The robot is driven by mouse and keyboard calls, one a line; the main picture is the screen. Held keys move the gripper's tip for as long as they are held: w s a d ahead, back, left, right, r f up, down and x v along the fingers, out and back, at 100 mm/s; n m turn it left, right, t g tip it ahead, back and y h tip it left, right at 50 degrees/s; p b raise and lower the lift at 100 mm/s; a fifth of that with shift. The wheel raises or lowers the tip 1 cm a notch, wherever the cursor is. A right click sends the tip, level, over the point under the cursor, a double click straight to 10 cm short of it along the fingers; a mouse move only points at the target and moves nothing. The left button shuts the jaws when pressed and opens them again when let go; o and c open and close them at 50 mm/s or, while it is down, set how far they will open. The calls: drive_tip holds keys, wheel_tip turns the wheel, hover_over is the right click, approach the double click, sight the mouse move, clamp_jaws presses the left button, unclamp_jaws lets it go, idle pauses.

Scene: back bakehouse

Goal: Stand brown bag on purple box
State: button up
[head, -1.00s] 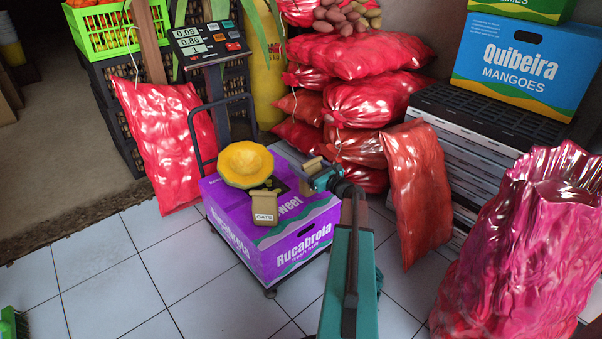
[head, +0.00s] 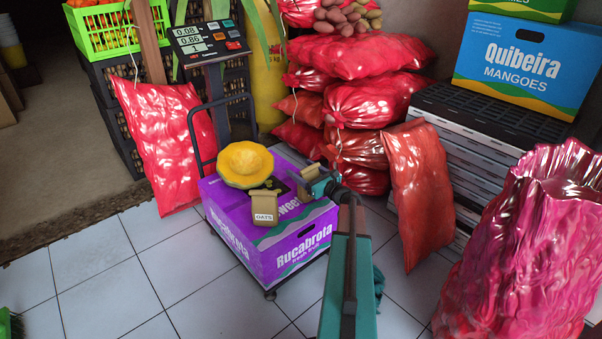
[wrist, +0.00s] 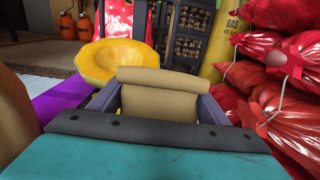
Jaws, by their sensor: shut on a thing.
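The purple box (head: 232,237) stands in the middle of the head view, on a low wheeled base. My gripper (head: 307,180) is shut on a brown bag (head: 311,171) at the right part of the box top. In the wrist view the held bag (wrist: 158,96) shows its rolled top between the two fingers, looking upright. I cannot tell whether its base touches the box; its lower part is hidden. A second brown bag, labelled OATS (head: 264,207), stands at the front of the box top.
A yellow squash-like bowl shape (head: 244,165) sits on the box behind the OATS bag; it also shows in the wrist view (wrist: 113,62). A scale display (head: 207,42) rises behind. Red sacks (head: 366,104) are stacked behind and right.

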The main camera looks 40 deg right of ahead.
sight(313, 176)
drive_tip(key=o, duration=1.8)
drive_tip(key=shift+s+r, duration=0.1)
drive_tip(key=shift+s, duration=0.35)
drive_tip(key=s+p, duration=0.1)
drive_tip(key=s, duration=0.2)
drive_tip(key=s+p, duration=0.1)
drive_tip(key=s, duration=0.2)
drive_tip(key=s+p, duration=0.1)
drive_tip(key=s, duration=0.2)
drive_tip(key=shift+s+a+p, duration=0.3)
drive_tip(key=shift+a+p, duration=0.05)
drive_tip(key=shift+s, duration=0.75)
